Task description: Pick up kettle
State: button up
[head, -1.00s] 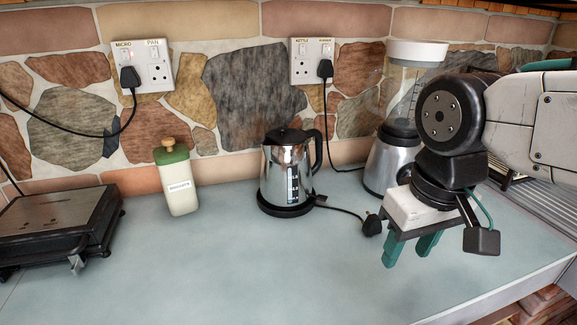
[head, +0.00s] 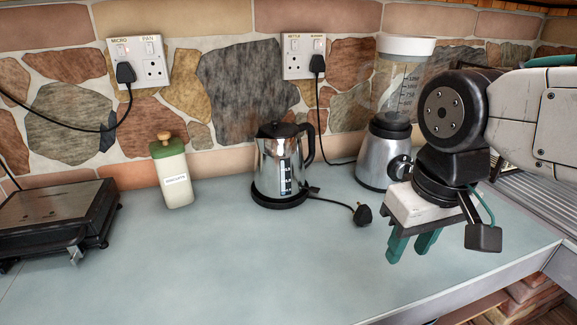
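The kettle (head: 272,168) is shiny metal with a black lid, a black handle on its right side and a level scale on its front. It stands upright on a black base (head: 279,202) in the middle of the counter. My gripper (head: 410,245), with two green fingers pointing down, is to the right of the kettle and nearer to me. The fingers are apart with nothing between them. Nothing covers the kettle.
A blender (head: 383,150) stands right of the kettle, partly behind my arm. A black plug (head: 362,214) on a cord lies between kettle and gripper. A cream canister (head: 173,177) and a grill (head: 55,220) are left. The counter (head: 230,260) is clear in front.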

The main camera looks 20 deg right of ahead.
aim_at(280, 165)
jog(key=k, duration=0.9)
jog(key=z, duration=0.7)
jog(key=i, duration=0.7)
jog(key=u, duration=0.7)
jog(key=i, duration=0.5)
jog(key=u, duration=0.05)
